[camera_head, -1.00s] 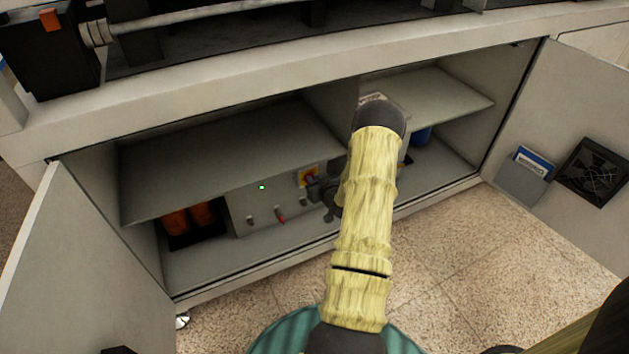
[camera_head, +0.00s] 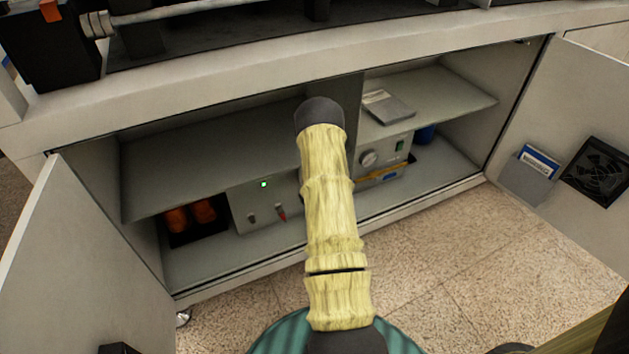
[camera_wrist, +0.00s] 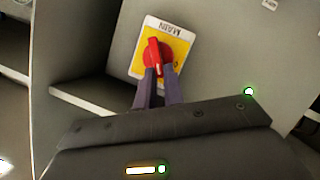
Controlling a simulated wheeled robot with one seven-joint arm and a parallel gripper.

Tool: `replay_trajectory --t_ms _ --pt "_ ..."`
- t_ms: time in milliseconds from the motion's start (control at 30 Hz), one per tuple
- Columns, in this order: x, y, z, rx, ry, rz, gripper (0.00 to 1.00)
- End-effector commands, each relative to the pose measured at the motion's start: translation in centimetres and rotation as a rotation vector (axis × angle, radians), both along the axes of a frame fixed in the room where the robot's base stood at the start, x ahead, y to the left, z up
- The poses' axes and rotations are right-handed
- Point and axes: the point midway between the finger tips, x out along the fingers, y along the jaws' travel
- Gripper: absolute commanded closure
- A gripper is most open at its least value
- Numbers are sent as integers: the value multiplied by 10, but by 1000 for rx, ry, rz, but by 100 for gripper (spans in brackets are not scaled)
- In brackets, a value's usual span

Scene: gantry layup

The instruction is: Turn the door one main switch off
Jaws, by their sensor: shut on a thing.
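The main switch (camera_wrist: 154,54) is a red rotary knob on a yellow and white plate (camera_wrist: 179,47) marked MAIN, which reads upside down in the wrist view. My gripper (camera_wrist: 157,75) is at the knob, its two fingers shut on the knob's red handle. The handle lies nearly in line with the fingers in that view. In the head view the switch and my gripper are hidden behind my arm. The grey control box (camera_head: 242,207) that carries a lit green lamp (camera_head: 263,184) stands on the cabinet floor.
Open cabinet doors stand left (camera_head: 85,265) and right (camera_head: 577,130). A shelf (camera_head: 210,160) hangs low over the box. Orange cylinders (camera_head: 190,215) sit left of it. A second box with a dial (camera_head: 369,159) stands to the right. The floor in front is clear at right.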

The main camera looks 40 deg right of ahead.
Motion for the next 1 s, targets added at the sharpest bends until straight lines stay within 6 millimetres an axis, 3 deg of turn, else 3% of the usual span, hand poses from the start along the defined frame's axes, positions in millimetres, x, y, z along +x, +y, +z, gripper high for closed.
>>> replay_trajectory --t_ms 1000 --pt "4 14 -23 -877 210 5 100"
